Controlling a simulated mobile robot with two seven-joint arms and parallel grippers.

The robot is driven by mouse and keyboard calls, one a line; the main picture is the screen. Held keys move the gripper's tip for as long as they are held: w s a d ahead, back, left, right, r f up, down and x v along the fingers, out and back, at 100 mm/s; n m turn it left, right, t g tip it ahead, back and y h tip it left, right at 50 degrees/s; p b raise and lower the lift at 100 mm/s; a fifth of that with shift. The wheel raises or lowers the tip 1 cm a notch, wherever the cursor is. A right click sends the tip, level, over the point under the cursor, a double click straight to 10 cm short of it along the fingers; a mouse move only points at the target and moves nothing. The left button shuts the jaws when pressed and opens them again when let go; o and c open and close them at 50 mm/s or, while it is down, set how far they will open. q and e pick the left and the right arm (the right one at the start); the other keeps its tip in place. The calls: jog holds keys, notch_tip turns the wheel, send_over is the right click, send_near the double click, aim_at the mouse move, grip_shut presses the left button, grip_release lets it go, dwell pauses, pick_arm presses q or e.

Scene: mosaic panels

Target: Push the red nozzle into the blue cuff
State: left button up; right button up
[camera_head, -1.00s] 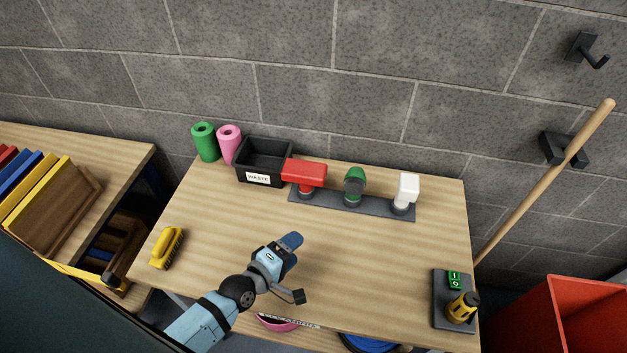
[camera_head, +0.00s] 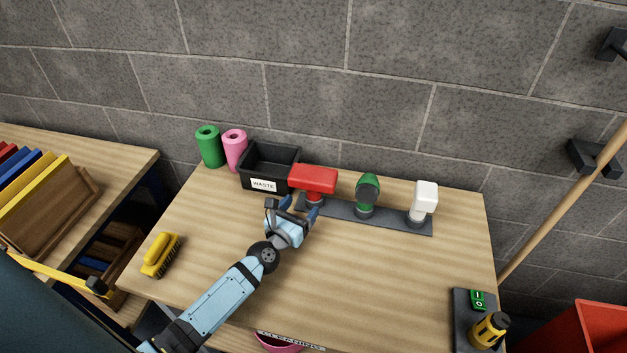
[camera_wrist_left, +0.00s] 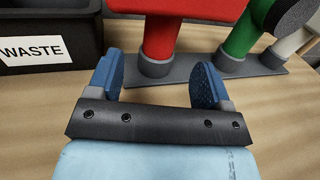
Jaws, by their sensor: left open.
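The red nozzle (camera_head: 313,179) has a wide block-like head on a short stem and stands upright in a grey collar on a dark rail (camera_head: 340,212). In the left wrist view the red nozzle (camera_wrist_left: 165,35) is straight ahead, its top cut off by the frame. My left gripper (camera_head: 291,208) is open and empty, just in front of the red nozzle and slightly left of it. Its two blue-padded fingers (camera_wrist_left: 157,80) are apart, with the stem beyond them, not between them. I see no blue cuff in either view. My right gripper is not in view.
A green nozzle (camera_head: 367,190) and a white one (camera_head: 424,198) stand on the same rail to the right. A black WASTE bin (camera_head: 268,165) is close on the left. A yellow brush (camera_head: 160,255) lies front left. The table's middle right is clear.

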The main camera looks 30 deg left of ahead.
aim_at(310, 194)
pick_arm(q)
jog(key=w+p, duration=0.1)
jog(key=w, duration=0.6)
jog(key=shift+w+r, duration=0.15)
jog(key=shift+w, duration=0.05)
jog(key=shift+c, duration=0.2)
jog(key=c, duration=1)
